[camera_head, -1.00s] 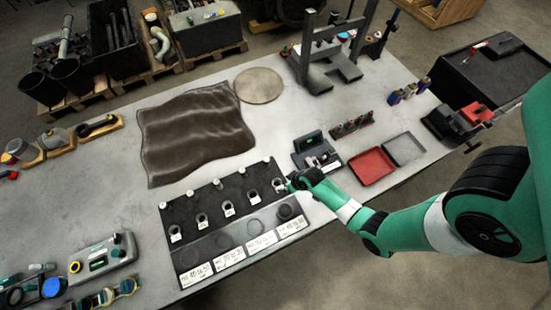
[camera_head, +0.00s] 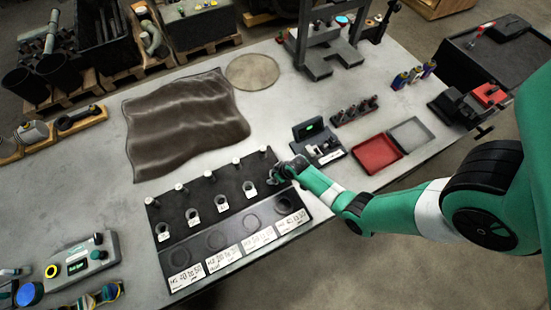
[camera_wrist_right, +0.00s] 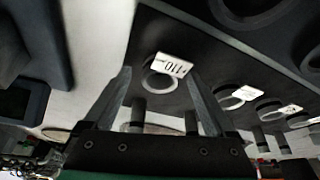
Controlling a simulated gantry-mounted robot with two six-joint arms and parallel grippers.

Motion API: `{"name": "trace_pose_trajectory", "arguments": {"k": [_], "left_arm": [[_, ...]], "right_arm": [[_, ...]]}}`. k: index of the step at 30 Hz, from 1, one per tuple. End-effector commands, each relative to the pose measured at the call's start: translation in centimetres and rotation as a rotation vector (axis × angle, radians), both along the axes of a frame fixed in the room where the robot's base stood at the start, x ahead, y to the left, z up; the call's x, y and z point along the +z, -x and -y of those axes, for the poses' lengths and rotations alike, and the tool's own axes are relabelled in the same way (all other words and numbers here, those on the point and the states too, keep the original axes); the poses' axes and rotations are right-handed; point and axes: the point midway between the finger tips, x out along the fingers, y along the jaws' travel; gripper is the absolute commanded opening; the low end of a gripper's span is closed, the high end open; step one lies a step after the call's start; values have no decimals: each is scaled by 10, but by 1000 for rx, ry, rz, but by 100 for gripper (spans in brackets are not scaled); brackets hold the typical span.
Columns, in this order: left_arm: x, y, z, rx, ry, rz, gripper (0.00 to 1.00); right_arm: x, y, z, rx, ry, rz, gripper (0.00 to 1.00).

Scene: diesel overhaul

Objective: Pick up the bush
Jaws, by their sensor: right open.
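Several grey ring-shaped bushes with white tags, one of them (camera_head: 249,189), lie in a row on a black rack (camera_head: 228,236) in the head view. My right gripper (camera_head: 277,176) is over the rack's right end and hides the end bush there. In the right wrist view, my right gripper (camera_wrist_right: 160,75) is open. A tagged bush (camera_wrist_right: 157,82) shows between its fingers, with its white tag beside it; I see no grip on it. Whether the fingertips are level with it, I cannot tell. My left gripper is not in view.
Short pale-topped posts (camera_head: 209,174) stand along the rack's back edge. A device with a green display (camera_head: 308,129) is close to the right gripper. A red tray (camera_head: 375,153) lies further right. A dark cloth (camera_head: 185,125) lies behind the rack.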

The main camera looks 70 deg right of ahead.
Motion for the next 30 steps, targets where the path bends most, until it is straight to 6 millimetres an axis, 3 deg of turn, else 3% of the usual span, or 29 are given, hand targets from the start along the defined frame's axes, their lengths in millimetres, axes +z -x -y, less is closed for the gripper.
{"name": "trace_pose_trajectory", "arguments": {"k": [8, 23, 30], "left_arm": [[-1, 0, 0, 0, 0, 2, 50], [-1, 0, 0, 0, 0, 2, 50], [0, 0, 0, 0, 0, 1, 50]], "right_arm": [[-4, -3, 1, 0, 1, 2, 90], [-5, -3, 1, 0, 1, 2, 3], [-4, -3, 1, 0, 1, 2, 2]]}}
